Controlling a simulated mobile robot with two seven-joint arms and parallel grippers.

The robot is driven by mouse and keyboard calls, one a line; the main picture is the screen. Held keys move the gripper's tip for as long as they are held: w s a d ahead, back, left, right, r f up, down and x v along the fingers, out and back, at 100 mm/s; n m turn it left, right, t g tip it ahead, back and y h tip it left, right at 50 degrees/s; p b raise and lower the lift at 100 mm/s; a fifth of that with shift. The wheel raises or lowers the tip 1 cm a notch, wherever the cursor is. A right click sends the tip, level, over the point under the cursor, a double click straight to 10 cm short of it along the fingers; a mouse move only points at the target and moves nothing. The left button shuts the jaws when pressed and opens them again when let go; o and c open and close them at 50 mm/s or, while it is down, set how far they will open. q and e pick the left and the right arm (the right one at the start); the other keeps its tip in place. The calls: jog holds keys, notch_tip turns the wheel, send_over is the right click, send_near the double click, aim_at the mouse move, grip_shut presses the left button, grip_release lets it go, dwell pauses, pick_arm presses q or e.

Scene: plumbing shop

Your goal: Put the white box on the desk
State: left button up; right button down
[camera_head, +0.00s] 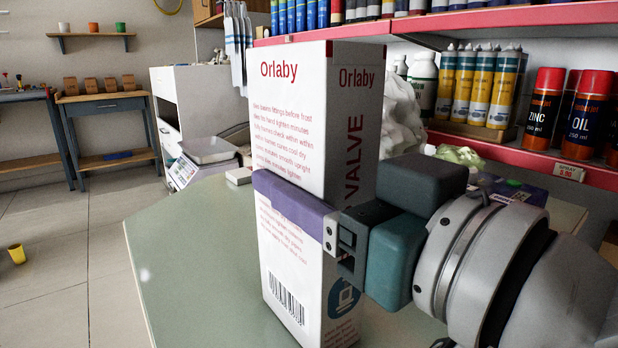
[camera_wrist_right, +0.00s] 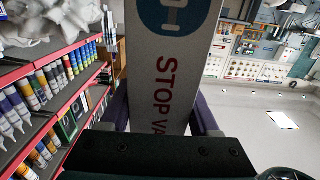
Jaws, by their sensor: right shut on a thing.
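The white box (camera_head: 291,110) is tall and upright, with red "Orlaby" print, a barcode and a side panel reading "VALVE". My right gripper (camera_head: 296,205) is shut on it around its middle, one purple finger lying across the front face. The box stands over the green desk (camera_head: 195,262); its bottom is near the lower picture edge, and I cannot tell whether it touches the desk. In the right wrist view the box (camera_wrist_right: 176,70) stands between the two purple fingers (camera_wrist_right: 160,112). My left gripper is not in view.
A scale (camera_head: 205,152) stands at the desk's far left end. A red-edged shelf (camera_head: 540,160) with tubes and spray cans (camera_head: 543,108) runs behind and right of the box. The desk's left front part is clear. A yellow cup (camera_head: 17,254) is on the floor.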

jog(key=shift+c, duration=0.6)
grip_release()
jog(key=shift+s+d+r, duration=0.1)
jog(key=shift+s+d, duration=0.05)
jog(key=shift+s, duration=0.05)
jog(key=p+v, duration=0.2)
jog(key=v, duration=1)
jog(key=s+d+f+m+g+h, duration=0.1)
jog(key=d+f+m+g+h, duration=0.1)
jog(key=d+f+g+h, duration=0.3)
jog(key=s+d+f+m+h, duration=0.1)
jog(key=f+h, duration=0.2)
jog(key=f, duration=0.4)
jog(key=s+d+f+m+g+h, duration=0.1)
jog(key=s+d+f+g, duration=0.1)
jog(key=s, duration=0.3)
jog(key=s+d+f+m+g+h, duration=0.1)
jog(key=s+d+f+g, duration=0.2)
jog(key=s+g, duration=0.1)
jog(key=shift+s, duration=0.5)
jog(key=shift+r, duration=0.1)
